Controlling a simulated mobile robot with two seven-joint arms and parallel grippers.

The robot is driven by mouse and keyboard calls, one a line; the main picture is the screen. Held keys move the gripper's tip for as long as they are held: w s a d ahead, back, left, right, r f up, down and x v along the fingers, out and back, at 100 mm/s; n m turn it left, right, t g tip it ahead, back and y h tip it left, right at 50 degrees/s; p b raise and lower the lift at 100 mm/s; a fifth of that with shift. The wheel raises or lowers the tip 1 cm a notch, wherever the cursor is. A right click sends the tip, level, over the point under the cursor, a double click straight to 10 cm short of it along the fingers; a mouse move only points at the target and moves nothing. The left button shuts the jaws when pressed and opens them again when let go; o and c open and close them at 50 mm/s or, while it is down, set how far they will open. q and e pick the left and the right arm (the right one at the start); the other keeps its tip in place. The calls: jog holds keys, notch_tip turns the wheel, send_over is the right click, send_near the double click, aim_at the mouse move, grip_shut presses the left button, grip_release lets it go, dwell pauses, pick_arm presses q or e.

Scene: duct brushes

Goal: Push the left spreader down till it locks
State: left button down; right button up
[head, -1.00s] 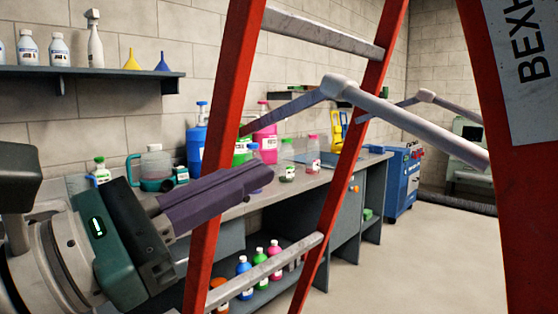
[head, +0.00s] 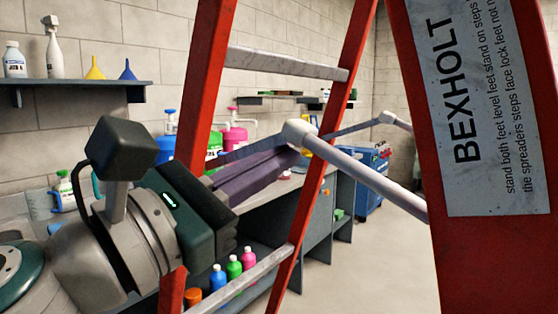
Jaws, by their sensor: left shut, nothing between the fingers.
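A red stepladder stands open in front of me. Its left spreader (head: 365,178) is a grey two-bar brace, its middle joint (head: 299,131) raised in a peak, with bars sloping down to both sides. The right spreader (head: 387,118) shows farther back, also peaked. My left gripper (head: 294,156) comes in from the left with purple fingers shut and empty. Its fingertips show just below and left of the left spreader's joint, overlapping the far bar in the picture. I cannot tell whether they touch it. My right gripper is not in view.
The red front rail (head: 475,270) with a label stands close on the right. A red rear rail (head: 205,90) and grey crossbars (head: 285,63) stand around my left arm. Behind are a workbench with bottles and a wall shelf (head: 75,84). Floor is clear at right.

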pick_arm(q)
jog(key=shift+r, duration=0.1)
jog(key=shift+r+m+p, duration=0.35)
jog(key=shift+m, duration=0.05)
jog(key=shift+d+r, duration=0.1)
jog(key=shift+r, duration=0.1)
jog(key=shift+s+d+r+m+g+p, duration=0.1)
jog(key=shift+r+m+g+p, duration=0.1)
jog(key=shift+r+m+p, duration=0.25)
jog(key=shift+s+d+r+m+g+p, duration=0.1)
jog(key=shift+r+m+g+p, duration=0.1)
jog(key=shift+r+m+p, duration=0.2)
jog(key=s+d+r+m+g+p, duration=0.2)
jog(key=s+d+r+m+p, duration=0.1)
jog(key=d+r+m+p, duration=0.2)
jog(key=shift+s+r+m+p, duration=0.4)
jog(key=shift+r+m+p, duration=0.7)
jog(key=shift+m+p, duration=1.1)
jog(key=shift+d+g+h, duration=0.15)
jog(key=shift+g+h, duration=0.15)
jog(key=shift+f, duration=0.1)
